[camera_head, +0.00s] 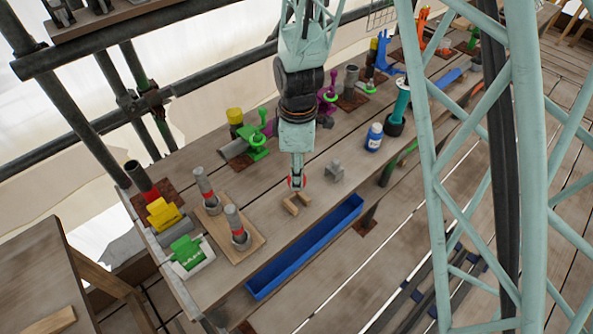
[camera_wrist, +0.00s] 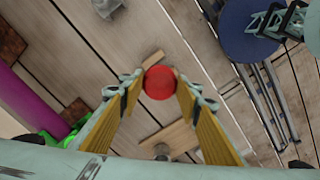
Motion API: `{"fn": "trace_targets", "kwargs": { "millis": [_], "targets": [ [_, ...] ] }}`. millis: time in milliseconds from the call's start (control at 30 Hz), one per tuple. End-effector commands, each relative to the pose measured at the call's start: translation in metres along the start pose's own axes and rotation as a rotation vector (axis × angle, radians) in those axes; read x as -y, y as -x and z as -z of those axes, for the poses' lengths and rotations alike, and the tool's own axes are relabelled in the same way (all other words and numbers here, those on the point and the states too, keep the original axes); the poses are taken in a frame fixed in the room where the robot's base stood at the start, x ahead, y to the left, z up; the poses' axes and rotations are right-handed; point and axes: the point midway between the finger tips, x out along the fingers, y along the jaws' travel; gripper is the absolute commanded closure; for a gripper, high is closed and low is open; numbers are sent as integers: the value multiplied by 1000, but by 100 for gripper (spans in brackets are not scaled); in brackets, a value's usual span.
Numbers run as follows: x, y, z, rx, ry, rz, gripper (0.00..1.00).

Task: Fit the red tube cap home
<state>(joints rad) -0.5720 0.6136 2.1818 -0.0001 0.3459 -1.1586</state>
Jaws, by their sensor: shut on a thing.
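My gripper (camera_head: 297,182) hangs over the workbench with its fingers shut on the red cap (camera_head: 297,181). In the wrist view the red cap (camera_wrist: 159,82) shows as a round red face between the yellow-padded fingertips (camera_wrist: 159,86). The cap is just above a small wooden rest (camera_head: 296,203); I cannot tell whether they touch. To the left, two grey tubes with red bands, a rear one (camera_head: 205,185) and a front one (camera_head: 236,224), stand upright on a wooden board (camera_head: 252,246).
A blue tray (camera_head: 305,247) lies along the bench front. A grey block (camera_head: 335,171) and a blue-and-white bottle (camera_head: 374,137) stand right of my gripper. Green (camera_head: 254,143) and yellow (camera_head: 163,214) fixtures stand on the bench. Pale lattice struts (camera_head: 525,150) cross the right side.

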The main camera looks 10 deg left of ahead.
Motion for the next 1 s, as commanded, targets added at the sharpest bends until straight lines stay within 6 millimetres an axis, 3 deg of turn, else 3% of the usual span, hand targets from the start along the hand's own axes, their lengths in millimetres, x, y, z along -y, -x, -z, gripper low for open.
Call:
{"fn": "trace_targets", "kwargs": {
  "millis": [1000],
  "targets": [
    [0, -9, 0, 0, 0, 0, 76]
  ]
}}
